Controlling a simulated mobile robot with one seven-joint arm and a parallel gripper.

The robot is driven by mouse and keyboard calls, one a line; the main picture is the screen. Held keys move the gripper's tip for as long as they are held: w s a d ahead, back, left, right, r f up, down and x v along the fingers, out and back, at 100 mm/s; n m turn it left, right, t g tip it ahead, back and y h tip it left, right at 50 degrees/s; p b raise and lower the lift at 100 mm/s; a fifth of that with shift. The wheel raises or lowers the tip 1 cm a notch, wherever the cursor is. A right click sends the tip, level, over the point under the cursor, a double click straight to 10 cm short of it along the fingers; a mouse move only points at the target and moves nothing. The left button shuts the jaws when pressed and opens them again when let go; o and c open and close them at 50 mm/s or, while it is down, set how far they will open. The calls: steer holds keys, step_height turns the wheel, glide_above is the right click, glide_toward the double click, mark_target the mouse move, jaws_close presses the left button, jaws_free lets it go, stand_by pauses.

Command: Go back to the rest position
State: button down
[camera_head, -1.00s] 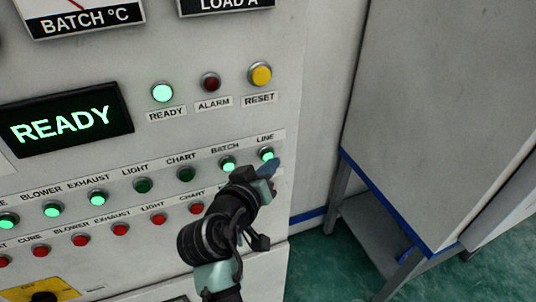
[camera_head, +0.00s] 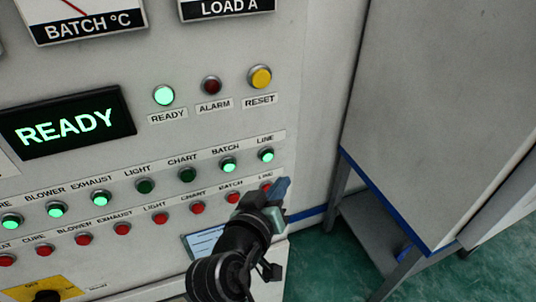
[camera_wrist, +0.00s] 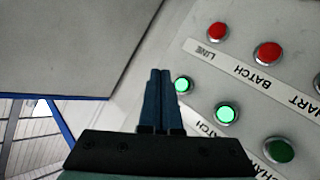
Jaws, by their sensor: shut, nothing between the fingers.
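My gripper (camera_head: 280,188) is shut and empty in front of the lower right of the control panel (camera_head: 215,128). Its blue fingertips are just below and right of the lit green LINE button (camera_head: 266,155) in the head view and partly cover the red LINE button (camera_head: 265,187). In the wrist view the closed fingers (camera_wrist: 160,75) point up the picture, with the green LINE button (camera_wrist: 183,84) close to their right. The lit green BATCH button (camera_wrist: 228,112) and the red BATCH button (camera_wrist: 267,53) are farther right. The gap to the panel cannot be judged.
The display (camera_head: 67,122) reads READY, and the READY lamp (camera_head: 164,95) is lit green. The ALARM lamp (camera_head: 212,86) is dark red. A yellow RESET button (camera_head: 260,77) is upper right. A grey, blue-edged cabinet (camera_head: 435,115) stands at right, with green floor (camera_head: 335,262) between.

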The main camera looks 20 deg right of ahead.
steer(key=shift+s, duration=0.1)
stand_by(0.6)
steer(key=w+a+r+t+y+b, duration=0.1)
steer(key=a+r+t, duration=0.2)
steer(key=r, duration=0.5)
steer(key=a+r+n+t+y+b, duration=0.1)
steer(key=a+r+t+y, duration=0.15)
steer(key=r, duration=0.55)
steer(key=w+a+r+t+y+b, duration=0.1)
steer(key=a+r+t, duration=0.3)
steer(key=r, duration=0.4)
steer(key=s+a+r+n+t+y+b, duration=0.1)
steer(key=s+a+r+t+y, duration=0.1)
steer(key=s+r, duration=0.4)
steer(key=s+a+r+t+y, duration=0.3)
steer(key=s+r+t, duration=0.2)
steer(key=r, duration=0.4)
steer(key=shift+s+a+r+n+b, duration=0.35)
steer(key=shift+s+n+b, duration=0.05)
steer(key=shift+s, duration=0.25)
